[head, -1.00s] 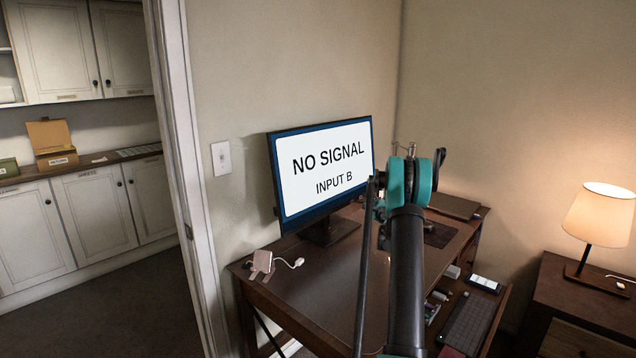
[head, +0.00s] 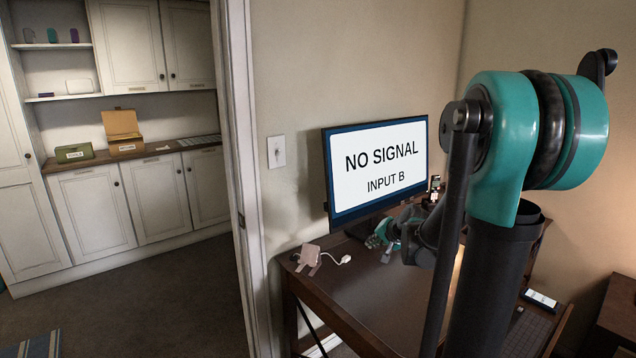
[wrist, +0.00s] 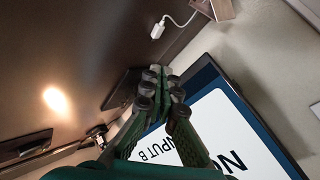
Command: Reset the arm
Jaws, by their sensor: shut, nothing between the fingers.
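My gripper (head: 386,250) shows in the head view over the desk, in front of the lower part of the monitor and partly hidden by my own arm. In the wrist view my gripper (wrist: 160,76) has its fingertips together with nothing between them. My teal and black arm fills the right of the head view and hides part of the desk.
The monitor (head: 378,165) reading "NO SIGNAL INPUT B" stands on the dark desk (head: 345,290). A charger with a white cable (head: 309,257) lies at the desk's left end; its plug (wrist: 157,31) shows in the wrist view. A phone (head: 540,299) lies at right. Open floor lies left.

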